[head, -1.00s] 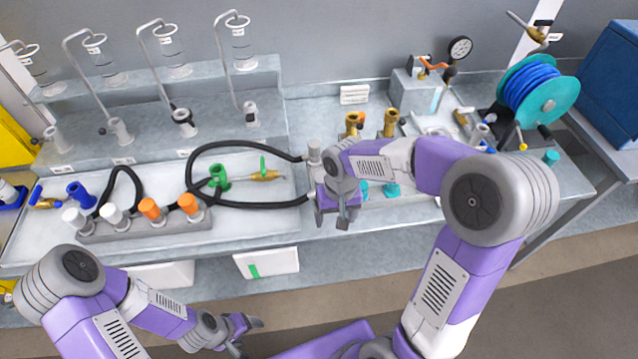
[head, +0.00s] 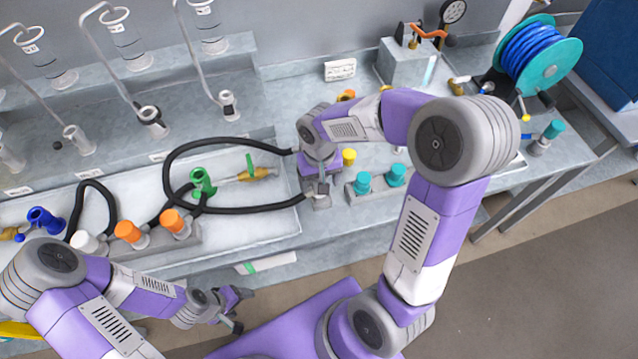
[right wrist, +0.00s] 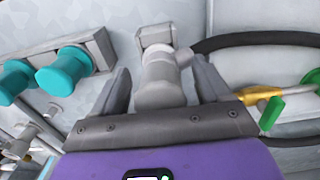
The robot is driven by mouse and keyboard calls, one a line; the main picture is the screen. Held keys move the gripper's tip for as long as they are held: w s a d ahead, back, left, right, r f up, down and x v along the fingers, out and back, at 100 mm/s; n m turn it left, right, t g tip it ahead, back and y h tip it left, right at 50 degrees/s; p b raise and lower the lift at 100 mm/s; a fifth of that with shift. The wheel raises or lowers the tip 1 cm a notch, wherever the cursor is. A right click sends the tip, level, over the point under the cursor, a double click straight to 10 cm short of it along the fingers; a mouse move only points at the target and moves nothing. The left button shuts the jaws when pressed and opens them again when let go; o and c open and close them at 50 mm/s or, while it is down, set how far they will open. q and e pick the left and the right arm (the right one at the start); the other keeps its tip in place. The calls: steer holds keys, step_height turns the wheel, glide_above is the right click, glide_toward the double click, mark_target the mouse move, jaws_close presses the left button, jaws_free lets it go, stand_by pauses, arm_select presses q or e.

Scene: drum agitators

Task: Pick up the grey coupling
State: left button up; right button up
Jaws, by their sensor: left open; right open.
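The grey coupling (right wrist: 160,82) shows in the right wrist view as a pale grey cylinder with a side stub, near a square grey block. My right gripper (right wrist: 163,78) is open, with one finger on each side of the coupling; I cannot tell whether either touches it. In the head view my right gripper (head: 317,186) points down over the bench, beside the ends of the black hose, and mostly hides the coupling. My left gripper (head: 240,309) is open and empty, low in front of the bench.
Teal caps (head: 362,183) stand on a grey holder right of my right gripper. A black hose (head: 250,211) loops to its left, with a green fitting (head: 203,182) inside. Orange caps (head: 128,231) stand on a rack further left. A blue hose reel (head: 535,62) is at the back right.

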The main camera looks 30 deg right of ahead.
steer(key=shift+f, duration=0.8)
steer(key=shift+r, duration=0.1)
jaws_close()
step_height(320, 180, up, 9)
steer(key=shift+r+p, duration=0.1)
steer(key=shift+p, duration=1.05)
steer(key=shift+r, duration=0.45)
